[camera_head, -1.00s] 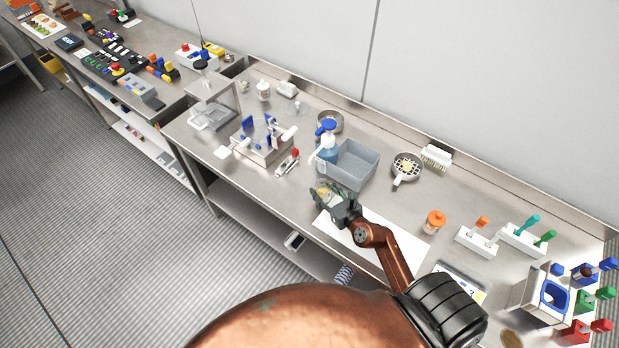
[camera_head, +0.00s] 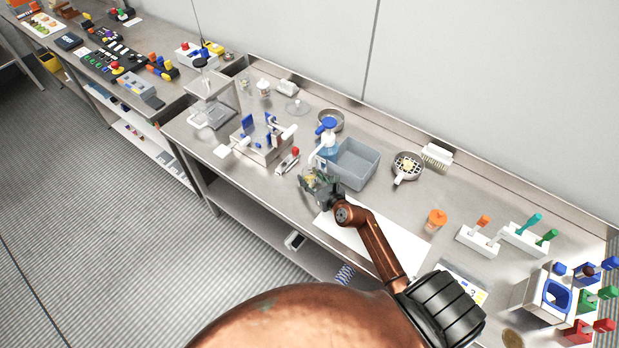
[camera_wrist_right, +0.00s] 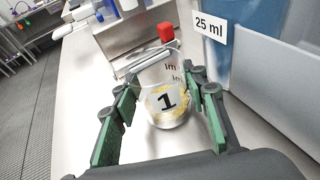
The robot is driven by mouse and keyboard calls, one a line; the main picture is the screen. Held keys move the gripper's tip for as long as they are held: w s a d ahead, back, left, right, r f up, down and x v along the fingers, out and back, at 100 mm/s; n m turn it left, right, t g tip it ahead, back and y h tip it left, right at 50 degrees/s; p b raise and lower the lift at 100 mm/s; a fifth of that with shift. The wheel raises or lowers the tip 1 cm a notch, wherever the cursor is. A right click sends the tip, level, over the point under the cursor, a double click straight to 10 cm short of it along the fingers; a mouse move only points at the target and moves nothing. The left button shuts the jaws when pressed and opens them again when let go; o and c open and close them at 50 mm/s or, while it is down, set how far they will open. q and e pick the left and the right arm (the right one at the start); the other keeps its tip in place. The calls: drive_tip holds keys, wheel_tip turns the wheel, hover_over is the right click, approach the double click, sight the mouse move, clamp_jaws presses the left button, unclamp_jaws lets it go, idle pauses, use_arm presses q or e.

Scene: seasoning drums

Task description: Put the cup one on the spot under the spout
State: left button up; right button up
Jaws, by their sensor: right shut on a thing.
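My right gripper (camera_head: 308,180) is shut on cup one (camera_wrist_right: 166,98), a clear cup with a black "1" on its front and yellowish contents. In the right wrist view the cup stands between the green finger pads (camera_wrist_right: 163,112). In the head view the gripper mostly hides it. The pump dispenser (camera_head: 328,146), blue-topped with a white spout, stands just behind and right of the gripper. Its bottle (camera_wrist_right: 258,30) with a "25 ml" tag (camera_wrist_right: 209,27) is close on the right in the wrist view. The spot under the spout cannot be made out. My left gripper is not in view.
A grey bin (camera_head: 355,165) stands right of the dispenser. A red-knobbed tool (camera_head: 288,161) and a metal box with blue parts (camera_head: 262,145) stand left of the gripper. A white sheet (camera_head: 395,240) lies at the counter's front; bare counter (camera_head: 390,205) lies behind it.

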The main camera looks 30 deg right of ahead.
drive_tip(key=shift+f, duration=0.1)
drive_tip(key=o, duration=1.2)
drive_tip(key=shift+o, duration=0.2)
drive_tip(key=shift+s+r, duration=0.15)
drive_tip(key=shift+r, duration=0.05)
drive_tip(key=v, duration=1.1)
drive_tip(key=shift+s+r+p, duration=0.15)
drive_tip(key=shift+s+p, duration=0.25)
